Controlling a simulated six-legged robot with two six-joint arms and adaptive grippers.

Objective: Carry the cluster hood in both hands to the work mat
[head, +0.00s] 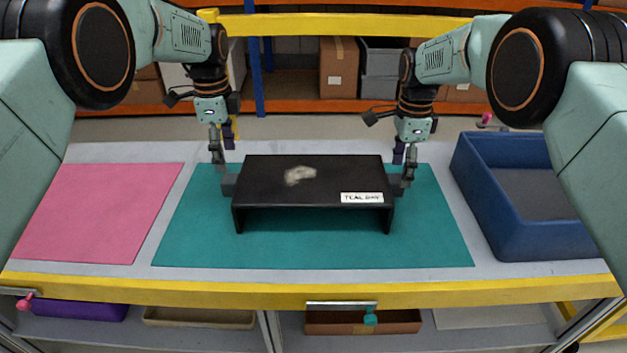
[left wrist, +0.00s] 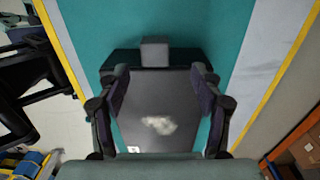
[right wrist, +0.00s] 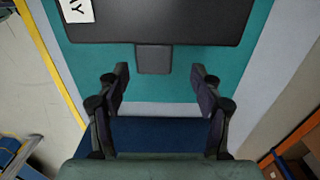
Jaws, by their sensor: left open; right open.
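The cluster hood (head: 314,177) is a black, open-fronted cover standing upright on the teal mat (head: 430,240). It has a pale smudge on top, a white label (head: 362,198) at its front right, and a grip tab on each side. My left gripper (head: 222,155) is open and empty by the hood's left end; the left tab (left wrist: 155,50) shows beyond its fingers in the left wrist view. My right gripper (head: 405,170) is open by the right end; the right tab (right wrist: 153,60) shows near its spread fingertips in the right wrist view. Neither gripper visibly holds the hood.
A pink mat (head: 100,215) lies on the left of the table. A blue open bin (head: 545,240) stands on the right. A yellow edge (head: 240,287) runs along the table front, with trays on a shelf below. Shelving with boxes stands behind.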

